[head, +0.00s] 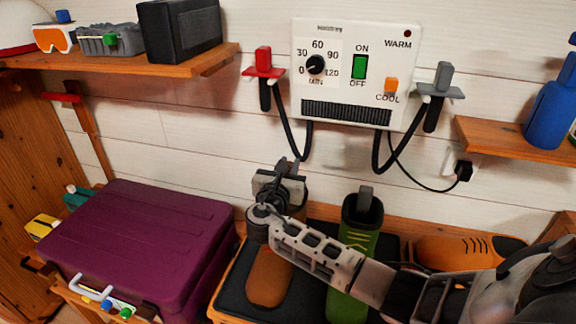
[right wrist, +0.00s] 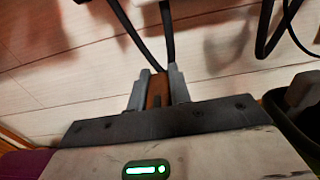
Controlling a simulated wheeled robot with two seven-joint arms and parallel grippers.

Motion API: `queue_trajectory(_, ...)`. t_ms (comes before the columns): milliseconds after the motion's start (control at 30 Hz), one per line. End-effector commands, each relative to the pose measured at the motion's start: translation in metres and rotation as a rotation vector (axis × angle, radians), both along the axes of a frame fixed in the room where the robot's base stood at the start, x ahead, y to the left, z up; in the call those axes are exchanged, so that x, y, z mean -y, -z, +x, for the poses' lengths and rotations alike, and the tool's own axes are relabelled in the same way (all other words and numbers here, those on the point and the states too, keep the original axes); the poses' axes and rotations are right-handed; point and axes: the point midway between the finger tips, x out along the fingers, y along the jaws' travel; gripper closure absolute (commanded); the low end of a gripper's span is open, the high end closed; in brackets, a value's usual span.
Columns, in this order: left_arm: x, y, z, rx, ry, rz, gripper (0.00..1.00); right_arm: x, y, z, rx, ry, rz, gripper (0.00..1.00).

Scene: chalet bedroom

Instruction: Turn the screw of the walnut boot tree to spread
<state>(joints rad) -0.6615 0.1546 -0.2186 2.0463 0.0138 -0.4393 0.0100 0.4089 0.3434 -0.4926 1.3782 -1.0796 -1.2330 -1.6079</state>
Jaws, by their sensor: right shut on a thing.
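My right gripper (head: 278,182) is over the top of a brown boot (head: 268,280) standing on a dark mat. In the right wrist view the gripper's two grey fingers (right wrist: 157,88) are shut on a brown, wood-coloured piece (right wrist: 155,95), which I take to be part of the walnut boot tree. The rest of the tree and its screw are hidden by the gripper and arm. A green boot (head: 359,249) stands to the right with a grey piece (head: 365,198) rising from its top. My left gripper is not in view.
A white heater panel (head: 352,112) hangs above with black hoses (head: 385,155) close behind the gripper. A purple case (head: 140,235) stands to the left. An orange and black boot (head: 470,249) lies to the right. Shelves (head: 215,60) flank the panel.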

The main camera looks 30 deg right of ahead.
Motion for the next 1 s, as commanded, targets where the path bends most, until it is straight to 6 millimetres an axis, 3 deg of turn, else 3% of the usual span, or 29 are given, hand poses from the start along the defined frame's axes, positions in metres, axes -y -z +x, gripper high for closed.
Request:
queue_trajectory(267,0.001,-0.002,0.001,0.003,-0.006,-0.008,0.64,0.000,0.000,0.000,0.000,0.000,0.000,1.00)
queue_trajectory(300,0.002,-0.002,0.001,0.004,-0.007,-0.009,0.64,0.000,0.000,0.000,0.000,0.000,0.000,0.69)
queue_trajectory(367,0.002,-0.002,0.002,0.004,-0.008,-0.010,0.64,0.000,0.000,0.000,0.000,-0.001,0.000,0.58)
queue_trajectory(733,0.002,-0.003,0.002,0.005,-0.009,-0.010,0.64,-0.005,0.001,-0.004,-0.001,-0.003,0.000,0.58)
queue_trajectory(1000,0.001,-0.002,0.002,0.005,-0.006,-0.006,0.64,-0.045,0.001,-0.039,0.000,-0.005,0.004,0.58)
